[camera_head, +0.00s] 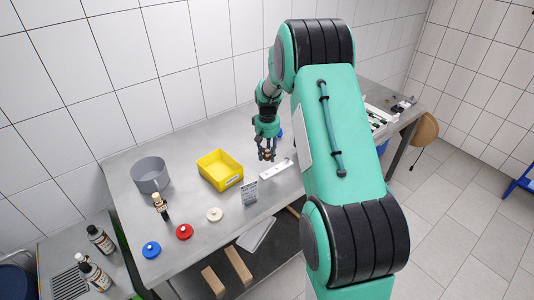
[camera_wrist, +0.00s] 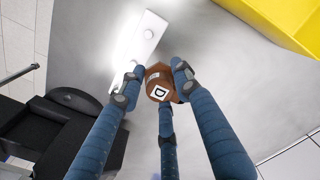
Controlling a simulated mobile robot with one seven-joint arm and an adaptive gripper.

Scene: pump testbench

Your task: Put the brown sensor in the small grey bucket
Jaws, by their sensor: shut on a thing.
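The brown sensor (camera_wrist: 158,77), with a white label marked D, sits between the fingers of my gripper (camera_head: 267,155) in the wrist view. My gripper is shut on it. In the head view the sensor is small and mostly hidden by the fingers, over the table just above a white block (camera_head: 280,170). The block also shows in the wrist view (camera_wrist: 142,38), beside the sensor. The small grey bucket (camera_head: 150,181) stands upright at the left of the table, well apart from my gripper.
A yellow bin (camera_head: 213,176) stands between my gripper and the bucket. The table (camera_head: 120,205) is otherwise bare around the bucket.

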